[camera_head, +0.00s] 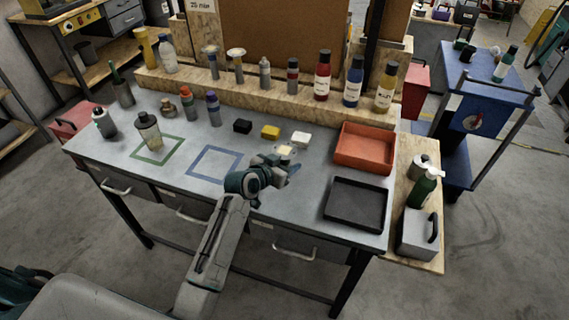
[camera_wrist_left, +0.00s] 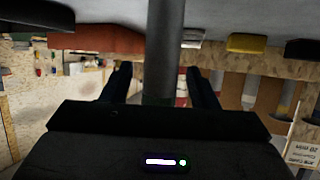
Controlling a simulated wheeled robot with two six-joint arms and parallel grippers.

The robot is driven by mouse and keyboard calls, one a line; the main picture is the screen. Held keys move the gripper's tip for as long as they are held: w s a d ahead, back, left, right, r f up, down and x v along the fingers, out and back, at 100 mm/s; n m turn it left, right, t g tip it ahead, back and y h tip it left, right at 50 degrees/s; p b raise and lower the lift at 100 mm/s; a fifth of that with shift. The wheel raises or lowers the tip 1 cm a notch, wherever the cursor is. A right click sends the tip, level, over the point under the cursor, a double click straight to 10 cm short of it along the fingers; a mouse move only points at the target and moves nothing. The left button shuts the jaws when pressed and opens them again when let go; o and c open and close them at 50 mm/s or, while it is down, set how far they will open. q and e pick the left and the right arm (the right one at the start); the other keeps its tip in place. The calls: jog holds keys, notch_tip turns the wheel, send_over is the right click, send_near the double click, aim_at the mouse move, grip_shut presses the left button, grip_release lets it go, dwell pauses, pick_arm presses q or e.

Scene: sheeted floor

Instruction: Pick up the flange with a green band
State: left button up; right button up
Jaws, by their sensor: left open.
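A piece with a pale, round top (camera_head: 286,150) stands on the workbench beside my left gripper in the head view, partly hidden by it. In the left wrist view, which is upside down, a grey cylindrical stem (camera_wrist_left: 161,50) stands between the fingers. Contact cannot be told. Similar pale-topped pieces (camera_head: 236,53) stand on the wooden ledge. My right gripper is not in view.
White (camera_head: 301,139), yellow (camera_head: 270,132) and black (camera_head: 242,126) blocks lie behind the gripper. A red tray (camera_head: 376,133) and a black tray (camera_head: 344,222) are at the right. Bottles line the ledge. Green (camera_head: 146,159) and blue (camera_head: 203,178) outlined squares mark the left half.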

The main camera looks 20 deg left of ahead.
pick_arm(q)
grip_shut()
jog(key=shift+r, duration=0.15)
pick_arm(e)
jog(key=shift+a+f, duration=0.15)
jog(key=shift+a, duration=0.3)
